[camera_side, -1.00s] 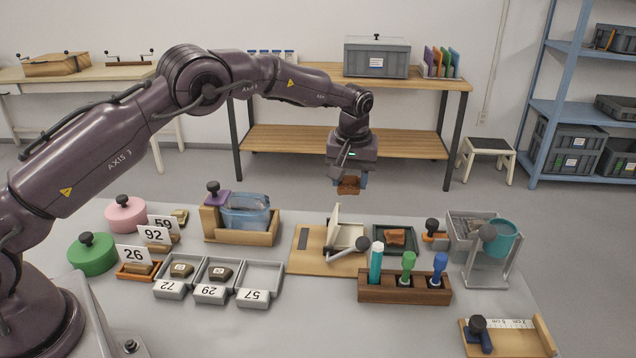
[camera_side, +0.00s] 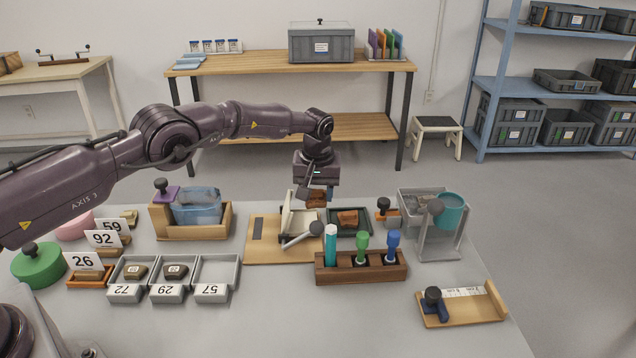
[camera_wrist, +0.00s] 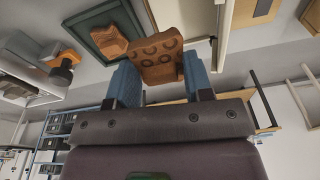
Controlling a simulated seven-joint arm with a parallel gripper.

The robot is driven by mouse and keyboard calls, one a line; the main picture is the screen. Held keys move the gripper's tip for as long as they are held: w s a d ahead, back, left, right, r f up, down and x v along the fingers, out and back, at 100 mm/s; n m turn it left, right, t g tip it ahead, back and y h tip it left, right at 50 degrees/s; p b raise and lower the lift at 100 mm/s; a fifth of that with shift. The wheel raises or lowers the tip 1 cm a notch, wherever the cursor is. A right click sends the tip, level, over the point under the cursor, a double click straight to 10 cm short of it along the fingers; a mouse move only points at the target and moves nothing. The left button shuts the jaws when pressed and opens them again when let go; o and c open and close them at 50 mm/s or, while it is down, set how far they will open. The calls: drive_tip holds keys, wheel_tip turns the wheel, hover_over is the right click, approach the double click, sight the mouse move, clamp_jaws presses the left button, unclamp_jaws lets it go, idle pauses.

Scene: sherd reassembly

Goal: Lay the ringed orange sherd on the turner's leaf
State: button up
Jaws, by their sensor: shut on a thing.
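My gripper (camera_side: 316,193) is shut on the ringed orange sherd (camera_side: 316,201). In the wrist view the sherd (camera_wrist: 160,57) sits between the two blue fingers of my gripper (camera_wrist: 161,75), with dark rings along its face. The turner has a wooden base (camera_side: 262,240), pale leaves and a grey-knobbed handle. One leaf (camera_side: 287,212) stands tilted up; the other, lower leaf (camera_side: 304,219) lies beside it. The held sherd is above the right side of the turner; the exact gap is unclear. A pale leaf edge (camera_wrist: 222,25) shows beside the sherd in the wrist view.
A dark green tray (camera_side: 334,234) with another orange sherd (camera_side: 347,217) lies just right of the turner. A wooden rack (camera_side: 338,271) of upright tools stands in front.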

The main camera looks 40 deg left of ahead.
sight(307, 221)
drive_tip(key=shift+s+a+f, duration=0.2)
drive_tip(key=shift+f, duration=0.65)
drive_tip(key=shift+s+a+f, duration=0.15)
drive_tip(key=shift+f, duration=0.7)
drive_tip(key=shift+s+a+f, duration=0.2)
drive_tip(key=shift+a+f, duration=0.05)
drive_tip(key=shift+f, duration=0.3)
drive_tip(key=shift+s+a+f, duration=0.2)
drive_tip(key=shift+f, duration=0.5)
drive_tip(key=o, duration=0.6)
drive_tip(key=shift+o, duration=0.2)
drive_tip(key=shift+r, duration=0.15)
drive_tip(key=shift+w+d+r, duration=0.2)
drive_tip(key=shift+r, duration=0.6)
drive_tip(key=shift+w+d+r, duration=0.15)
drive_tip(key=shift+d+r, duration=0.05)
drive_tip(key=shift+r, duration=0.6)
drive_tip(key=shift+w+d+r, duration=0.2)
drive_tip(key=shift+r, duration=0.6)
